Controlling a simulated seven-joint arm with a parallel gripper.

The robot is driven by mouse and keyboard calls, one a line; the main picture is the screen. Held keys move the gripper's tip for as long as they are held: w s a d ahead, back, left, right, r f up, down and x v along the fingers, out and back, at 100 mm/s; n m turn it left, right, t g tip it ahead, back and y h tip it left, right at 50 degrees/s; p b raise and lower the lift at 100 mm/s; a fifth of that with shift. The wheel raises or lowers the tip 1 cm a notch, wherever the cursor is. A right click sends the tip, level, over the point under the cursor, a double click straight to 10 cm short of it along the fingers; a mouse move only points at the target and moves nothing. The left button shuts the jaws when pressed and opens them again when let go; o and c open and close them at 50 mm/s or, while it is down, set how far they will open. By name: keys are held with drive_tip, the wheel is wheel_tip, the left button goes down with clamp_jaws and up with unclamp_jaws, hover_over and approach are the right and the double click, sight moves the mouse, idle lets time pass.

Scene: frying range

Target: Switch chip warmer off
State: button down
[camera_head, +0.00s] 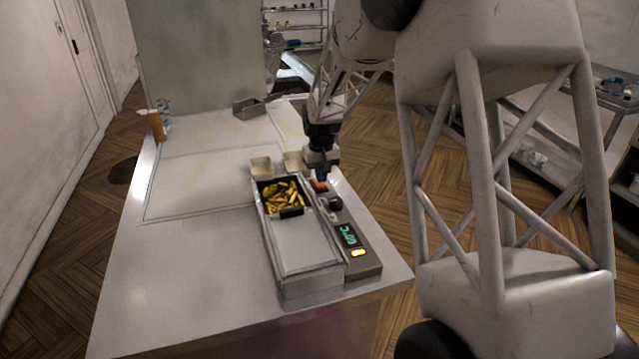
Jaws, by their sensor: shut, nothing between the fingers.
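The chip warmer (306,255) stands on the right part of the metal counter. Its open basin holds yellow chips (282,197). A control panel (366,268) runs along its right side, with a lit green temperature display (348,235), a glowing yellow-white light (358,253), a dark knob (335,203) and a small orange-red part (319,185) at the far end. My gripper (322,176) points down over the far end of the panel, close to the orange-red part. It is shut and holds nothing. I cannot tell whether the fingertips touch that part.
Two small pale containers (262,167) stand behind the warmer. The counter (190,260) left of the warmer is clear. Shelves stand at the right.

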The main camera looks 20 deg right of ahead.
drive_tip(key=shift+f, duration=0.85)
idle(0.9)
drive_tip(key=shift+r, duration=0.1)
drive_tip(key=shift+r, duration=3.4)
drive_tip(key=shift+s, duration=0.1)
